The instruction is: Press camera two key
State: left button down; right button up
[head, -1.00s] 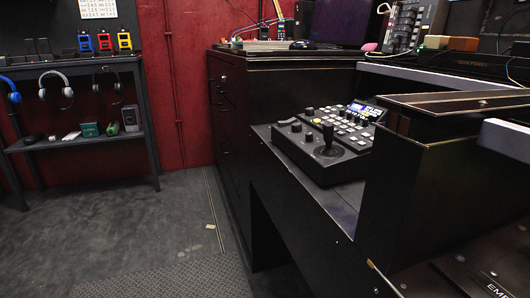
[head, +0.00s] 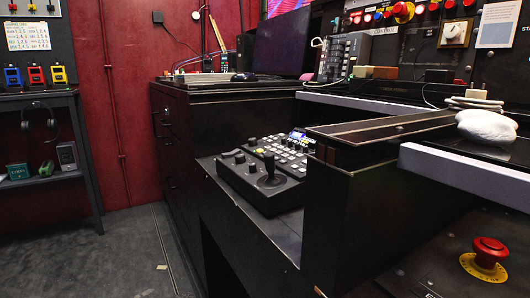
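In the head view, a dark control panel (head: 262,168) with a joystick (head: 270,170), several knobs, rows of small pale keys (head: 284,152) and a small lit screen (head: 302,138) rests on a low black ledge near the middle. The key labels are too small to read, so I cannot tell which key is camera two. Neither of my grippers shows in the head view.
A black upright panel (head: 345,235) stands right of the control panel. A red emergency button (head: 489,252) sits at lower right. White rounded objects (head: 486,127) lie on the right counter. Black cabinets (head: 190,130) stand behind.

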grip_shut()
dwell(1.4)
